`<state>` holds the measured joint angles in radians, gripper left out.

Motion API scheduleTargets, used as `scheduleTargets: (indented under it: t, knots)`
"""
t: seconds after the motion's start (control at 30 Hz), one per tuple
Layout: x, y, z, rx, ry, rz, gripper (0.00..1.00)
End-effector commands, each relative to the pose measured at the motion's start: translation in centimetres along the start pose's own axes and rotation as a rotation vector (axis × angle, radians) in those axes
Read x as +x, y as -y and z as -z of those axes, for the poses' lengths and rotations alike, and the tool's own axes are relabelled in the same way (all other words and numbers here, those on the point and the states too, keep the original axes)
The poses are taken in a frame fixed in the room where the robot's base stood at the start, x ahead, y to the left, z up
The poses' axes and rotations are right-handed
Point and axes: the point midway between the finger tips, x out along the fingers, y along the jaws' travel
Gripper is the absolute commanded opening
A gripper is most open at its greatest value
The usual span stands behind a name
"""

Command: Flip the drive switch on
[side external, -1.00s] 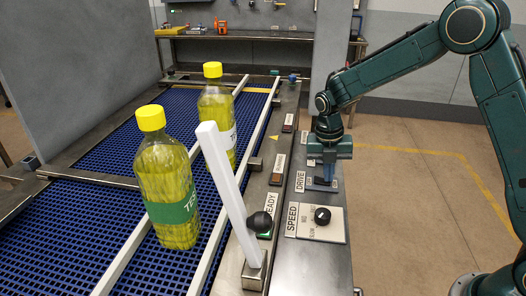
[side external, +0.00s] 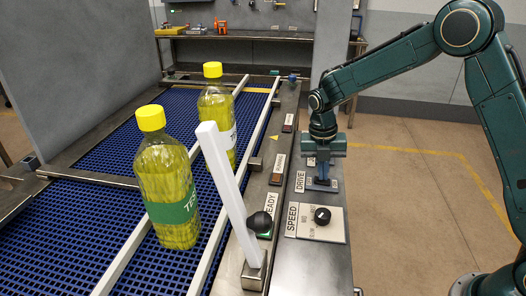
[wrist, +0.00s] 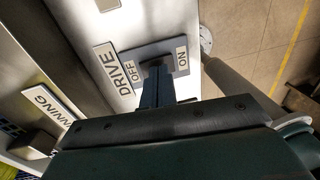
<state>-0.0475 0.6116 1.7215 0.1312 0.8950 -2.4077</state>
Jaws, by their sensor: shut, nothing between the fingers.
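The drive switch plate (side external: 326,186) lies on the metal rail beside the DRIVE label (side external: 300,181). In the wrist view its OFF label (wrist: 130,71) is left of my fingers and its ON label (wrist: 182,59) is right of them. My gripper (side external: 322,177) points down over the plate. In the wrist view its fingers (wrist: 156,72) are together, with their tips at the middle of the plate between the two labels. The switch lever is hidden behind the fingers, so I cannot tell which way it leans or whether the fingers touch it.
A SPEED knob (side external: 322,215) sits nearer the camera on the same rail. A black ball-topped knob (side external: 260,222) and a leaning white bar (side external: 228,185) stand to the left. Two yellow-capped bottles (side external: 170,190) (side external: 215,108) stand on the blue conveyor (side external: 90,200).

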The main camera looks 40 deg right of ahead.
Motion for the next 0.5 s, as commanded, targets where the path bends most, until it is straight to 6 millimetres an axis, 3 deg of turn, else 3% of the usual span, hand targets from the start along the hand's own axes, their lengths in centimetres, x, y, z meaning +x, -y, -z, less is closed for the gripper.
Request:
scheduleTargets:
  t: [0.27, 0.5]
  knots:
    - [-0.4, 0.1, 0.0, 0.001, 0.001, -0.001, 0.0]
    - [-2.4, 0.6, -0.1, 0.001, 0.003, -0.003, 0.0]
